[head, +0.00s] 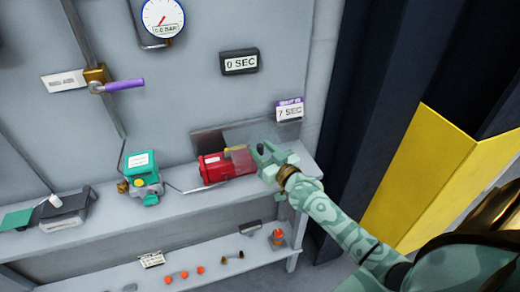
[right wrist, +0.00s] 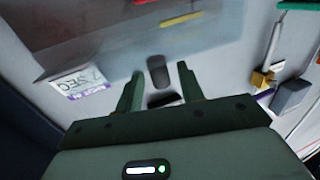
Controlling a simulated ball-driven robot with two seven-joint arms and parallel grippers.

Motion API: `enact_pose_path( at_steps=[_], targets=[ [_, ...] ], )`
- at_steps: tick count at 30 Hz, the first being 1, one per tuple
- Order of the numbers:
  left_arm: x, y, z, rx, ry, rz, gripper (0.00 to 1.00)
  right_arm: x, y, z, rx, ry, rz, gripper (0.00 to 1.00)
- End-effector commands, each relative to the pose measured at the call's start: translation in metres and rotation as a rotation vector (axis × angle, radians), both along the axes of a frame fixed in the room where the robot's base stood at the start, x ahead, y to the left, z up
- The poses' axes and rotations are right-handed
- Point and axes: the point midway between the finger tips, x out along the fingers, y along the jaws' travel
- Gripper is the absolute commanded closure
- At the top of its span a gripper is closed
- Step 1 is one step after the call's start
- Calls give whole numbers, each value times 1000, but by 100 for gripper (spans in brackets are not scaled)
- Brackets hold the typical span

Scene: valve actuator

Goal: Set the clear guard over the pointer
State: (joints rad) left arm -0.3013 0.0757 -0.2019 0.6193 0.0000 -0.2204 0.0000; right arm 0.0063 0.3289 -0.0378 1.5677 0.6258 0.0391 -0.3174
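The clear guard (head: 210,138) is a see-through greyish pane behind and above the red actuator (head: 212,170) on the upper shelf. The actuator carries a yellow pointer (head: 236,149). In the right wrist view the guard (right wrist: 100,50) spans the upper part, with a dark knob (right wrist: 158,72) that looks to be on it. The yellow pointer (right wrist: 181,19) shows beyond the knob. My right gripper (head: 265,152) is at the right end of the actuator. Its fingers (right wrist: 160,72) are open on both sides of the knob, with gaps. My left gripper is out of view.
A teal device (head: 143,178) stands left of the actuator. A purple-handled valve (head: 118,85), a gauge (head: 163,20) and a timer display (head: 240,62) are on the wall. Several small parts and an orange bottle (head: 278,238) are on the lower shelf. A yellow panel (head: 435,175) stands right.

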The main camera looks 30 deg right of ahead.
Motion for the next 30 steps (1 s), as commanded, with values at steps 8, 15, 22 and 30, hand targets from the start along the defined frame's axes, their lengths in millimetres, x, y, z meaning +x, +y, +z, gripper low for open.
enact_pose_path(
  at_steps=[8,15,22,30],
  targets=[
    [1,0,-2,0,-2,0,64,14,1,0,0,1,1,62],
    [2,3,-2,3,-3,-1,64,14,1,0,0,1,1,81],
    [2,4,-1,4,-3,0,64,14,2,0,1,1,0,100],
    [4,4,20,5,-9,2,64,27,55,3,7,1,0,100]
  ],
)
